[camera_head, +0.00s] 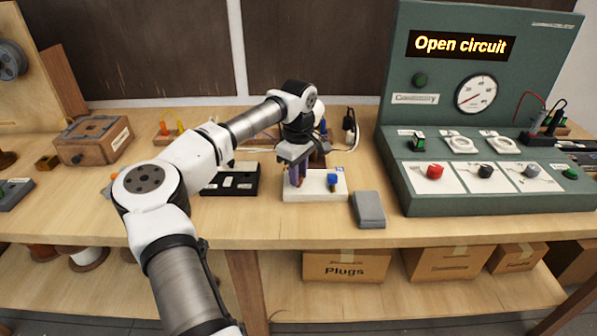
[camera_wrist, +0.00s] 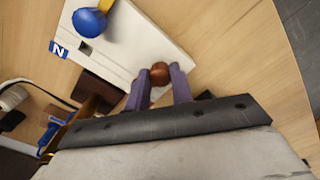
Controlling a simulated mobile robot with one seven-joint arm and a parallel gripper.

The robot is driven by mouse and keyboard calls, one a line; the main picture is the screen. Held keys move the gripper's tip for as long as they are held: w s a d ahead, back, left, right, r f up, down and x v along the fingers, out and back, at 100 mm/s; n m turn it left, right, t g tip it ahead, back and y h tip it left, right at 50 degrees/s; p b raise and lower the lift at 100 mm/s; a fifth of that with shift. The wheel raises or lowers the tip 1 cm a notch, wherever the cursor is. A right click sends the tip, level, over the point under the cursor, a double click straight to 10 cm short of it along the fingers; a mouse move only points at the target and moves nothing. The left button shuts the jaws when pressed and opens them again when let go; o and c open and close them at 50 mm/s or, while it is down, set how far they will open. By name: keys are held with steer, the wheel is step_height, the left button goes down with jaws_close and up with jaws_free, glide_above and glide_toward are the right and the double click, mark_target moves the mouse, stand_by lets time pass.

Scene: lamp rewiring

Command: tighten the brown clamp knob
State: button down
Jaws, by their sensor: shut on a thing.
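The brown clamp knob (camera_wrist: 160,73) shows in the wrist view between the two purple fingers of my gripper (camera_wrist: 160,85). The fingers are shut on it. The knob is at the edge of a white terminal block (camera_wrist: 135,45), which also carries a blue knob (camera_wrist: 89,22) and a blue "N" label (camera_wrist: 59,49). In the head view my gripper (camera_head: 297,176) points down over the left part of the white block (camera_head: 313,190). The blue knob (camera_head: 332,180) stands to its right. The brown knob is hidden by my fingers in the head view.
A black tray (camera_head: 232,180) lies left of the block and a grey box (camera_head: 368,209) lies to its right. The green test console (camera_head: 480,120) reads "Open circuit". A dark plug (camera_head: 349,122) stands behind the block. Bare bench lies in front of the block.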

steer(key=shift+r+m, duration=0.1)
steer(key=shift+m, duration=1.4)
steer(key=c, duration=1.2)
jaws_free()
step_height(320, 180, up, 14)
steer(key=b, duration=0.2)
